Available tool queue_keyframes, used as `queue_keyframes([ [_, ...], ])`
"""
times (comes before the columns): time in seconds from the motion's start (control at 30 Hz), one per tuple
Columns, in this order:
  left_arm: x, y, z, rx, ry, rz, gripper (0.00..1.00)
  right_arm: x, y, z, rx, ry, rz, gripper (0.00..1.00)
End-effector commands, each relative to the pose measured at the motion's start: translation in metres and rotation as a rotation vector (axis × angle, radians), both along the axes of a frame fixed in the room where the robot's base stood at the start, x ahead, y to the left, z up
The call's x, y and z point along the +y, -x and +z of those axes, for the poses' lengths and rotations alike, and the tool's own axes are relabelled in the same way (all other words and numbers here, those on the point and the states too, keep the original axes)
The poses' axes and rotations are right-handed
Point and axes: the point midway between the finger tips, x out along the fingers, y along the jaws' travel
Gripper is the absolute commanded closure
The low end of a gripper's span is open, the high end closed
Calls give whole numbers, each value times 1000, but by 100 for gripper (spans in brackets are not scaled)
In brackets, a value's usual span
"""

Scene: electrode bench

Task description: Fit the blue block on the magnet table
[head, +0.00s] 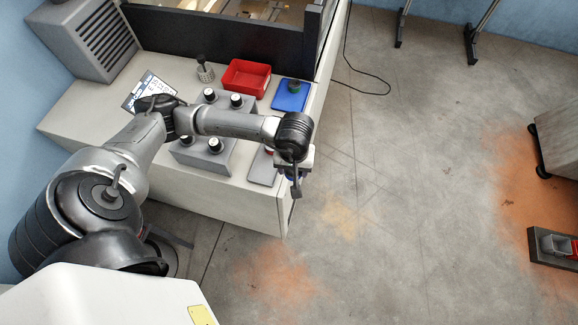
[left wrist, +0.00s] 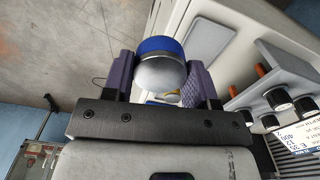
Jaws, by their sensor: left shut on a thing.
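My left gripper (left wrist: 165,88) is shut on the blue block (left wrist: 160,45), a rounded piece with a blue top and a shiny silver body, held between two purple fingers. A flat grey plate (head: 262,170), perhaps the magnet table, lies on the bench just left of the gripper. The plate also shows in the left wrist view (left wrist: 197,42), apart from the block. My right gripper is not in view.
Grey boxes with black knobs (head: 213,163) stand on the bench left of the plate. A red tray (head: 247,78), a blue mat (head: 292,95) with a dark item, and a clipboard (head: 150,90) lie farther back.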

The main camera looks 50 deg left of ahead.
Motion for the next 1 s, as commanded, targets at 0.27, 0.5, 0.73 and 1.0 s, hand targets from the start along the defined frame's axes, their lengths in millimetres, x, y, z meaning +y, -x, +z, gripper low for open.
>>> queue_keyframes([
  [0.27,4,1,42,-3,-1,-1,87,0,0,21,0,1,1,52],
  [0.5,8,2,75,-5,-1,0,87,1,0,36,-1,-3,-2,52],
  [0.73,11,3,105,-4,-1,-1,87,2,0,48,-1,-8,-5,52],
  [1.0,14,4,130,-4,-1,0,87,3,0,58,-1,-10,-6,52],
])
